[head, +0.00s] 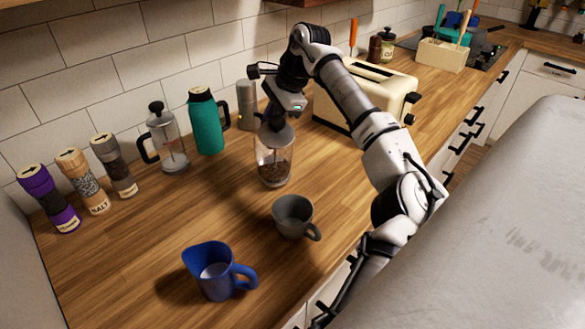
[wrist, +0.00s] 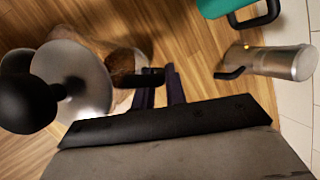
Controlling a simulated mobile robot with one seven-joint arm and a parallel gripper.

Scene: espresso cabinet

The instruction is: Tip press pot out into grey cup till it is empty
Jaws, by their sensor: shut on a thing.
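The press pot (head: 273,165) is a glass jug with a grey domed lid and brown contents. It is upright, behind the grey cup; I cannot tell if its base touches the counter. In the wrist view its silver lid (wrist: 82,82) and black knob fill the left side. My gripper (wrist: 158,92) is shut on its black handle, with the fingertips partly hidden in the head view. The grey cup (head: 291,214) stands upright on the counter, in front of and slightly right of the pot, apart from it, handle to the right.
A blue jug (head: 214,272) stands at the front left. Another press pot (head: 170,143), a teal flask (head: 206,125) and a metal pot (head: 246,105) stand along the wall, with several shakers (head: 82,182) to the left. A cream toaster (head: 372,100) stands behind my arm. The left-centre counter is clear.

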